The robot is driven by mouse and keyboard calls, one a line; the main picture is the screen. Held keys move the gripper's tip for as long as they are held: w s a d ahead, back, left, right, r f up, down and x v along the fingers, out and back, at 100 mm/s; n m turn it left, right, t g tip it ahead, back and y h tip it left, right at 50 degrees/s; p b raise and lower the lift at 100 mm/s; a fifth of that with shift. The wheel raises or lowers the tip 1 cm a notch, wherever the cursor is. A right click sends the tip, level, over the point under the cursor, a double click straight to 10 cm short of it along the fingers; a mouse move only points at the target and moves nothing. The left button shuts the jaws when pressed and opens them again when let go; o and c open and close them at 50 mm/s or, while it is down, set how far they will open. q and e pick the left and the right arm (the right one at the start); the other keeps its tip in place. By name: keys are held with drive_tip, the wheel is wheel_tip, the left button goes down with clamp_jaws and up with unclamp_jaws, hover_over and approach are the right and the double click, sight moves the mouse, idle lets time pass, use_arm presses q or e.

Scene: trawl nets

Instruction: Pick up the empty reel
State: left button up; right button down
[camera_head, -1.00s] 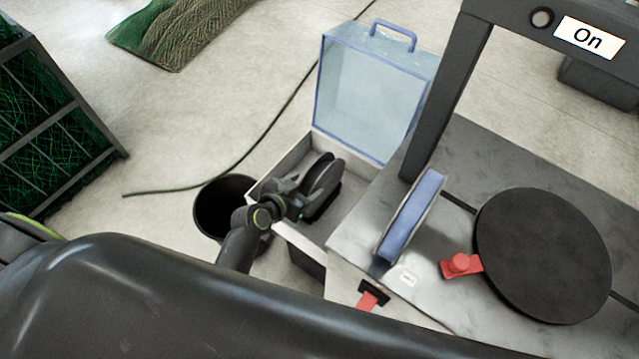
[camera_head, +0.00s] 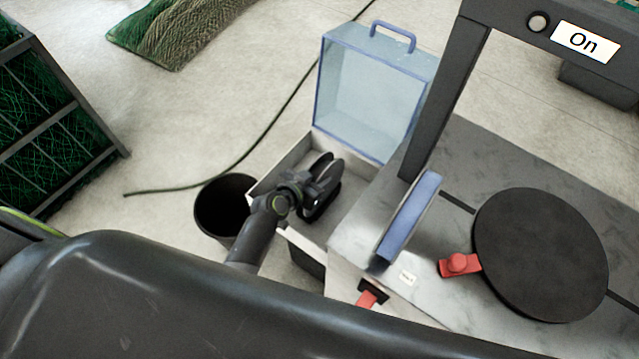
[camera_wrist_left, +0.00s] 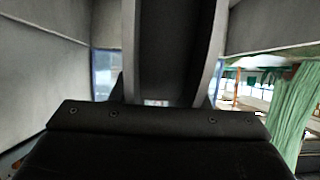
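The reel (camera_head: 317,168), dark with flat round flanges, stands on edge inside an open light-grey box (camera_head: 262,186). In the left wrist view, its dark core between two pale flanges (camera_wrist_left: 177,45) fills the upper middle, close in front of the gripper. My left gripper (camera_head: 318,190) is at the reel inside the box, overlapping its near side. Its fingertips are hidden, so I cannot tell whether it is open or touching the reel. My right gripper is not in view.
The box's clear blue lid (camera_head: 365,95) stands open behind. A black bin (camera_head: 222,205) is left of the box.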

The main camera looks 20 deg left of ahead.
use_arm(q)
clamp_jaws()
drive_tip(key=shift+r, duration=0.1)
